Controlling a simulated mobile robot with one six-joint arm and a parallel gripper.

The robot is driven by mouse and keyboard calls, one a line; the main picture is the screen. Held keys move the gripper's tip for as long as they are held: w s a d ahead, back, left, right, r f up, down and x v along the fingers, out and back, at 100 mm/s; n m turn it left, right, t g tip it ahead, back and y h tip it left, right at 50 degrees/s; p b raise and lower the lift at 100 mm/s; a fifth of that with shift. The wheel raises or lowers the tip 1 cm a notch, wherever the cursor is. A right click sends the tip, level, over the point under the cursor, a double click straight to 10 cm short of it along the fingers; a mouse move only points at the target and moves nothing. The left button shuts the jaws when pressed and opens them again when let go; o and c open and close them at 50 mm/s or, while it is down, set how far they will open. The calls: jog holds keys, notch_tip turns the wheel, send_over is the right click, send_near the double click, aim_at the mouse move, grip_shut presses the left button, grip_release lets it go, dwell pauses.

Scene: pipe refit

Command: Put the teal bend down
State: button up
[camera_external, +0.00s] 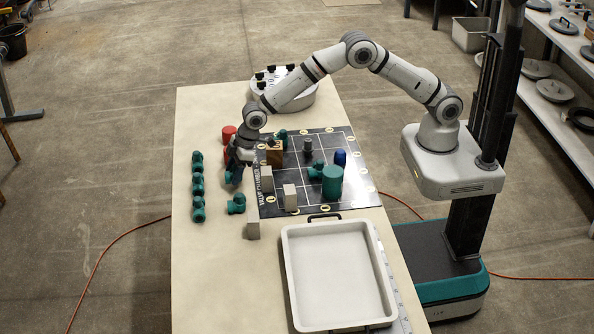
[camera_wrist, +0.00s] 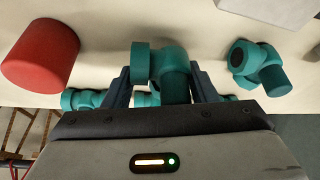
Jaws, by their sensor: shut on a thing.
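My gripper (camera_external: 236,168) points down at the left edge of the dark grid board (camera_external: 350,192). It is shut on a teal bend (camera_wrist: 158,62), which sits between the two fingers in the wrist view. In the external view the held bend (camera_external: 234,178) is partly hidden by the fingers, low over the bare tabletop. I cannot tell whether it touches the table. A second teal bend (camera_external: 236,204) lies loose nearer the tray; it also shows in the wrist view (camera_wrist: 258,66), to the right and apart from the held one.
A row of teal fittings (camera_external: 198,187) stands left of my gripper. A red cylinder (camera_external: 228,132) is just behind it. A white tray (camera_external: 287,285) is at the front.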

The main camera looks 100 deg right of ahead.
notch_tip(320, 180, up, 8)
jog(key=shift+f+b, duration=0.1)
jog(key=shift+b, duration=0.2)
jog(key=shift+a, duration=0.15)
jog(key=s+a+n+y+b, duration=0.1)
jog(key=s+a+n+b, duration=0.3)
jog(key=a, duration=1.2)
jog(key=n+g+y, duration=0.2)
jog(key=n, duration=0.3)
send_over(331, 276)
jog(key=s+d, duration=0.1)
notch_tip(331, 276, down, 4)
jog(key=shift+d+r+b, duration=0.15)
jog(key=shift+r+b, duration=0.1)
jog(key=shift+b, duration=0.1)
jog(key=shift+f, duration=2.75)
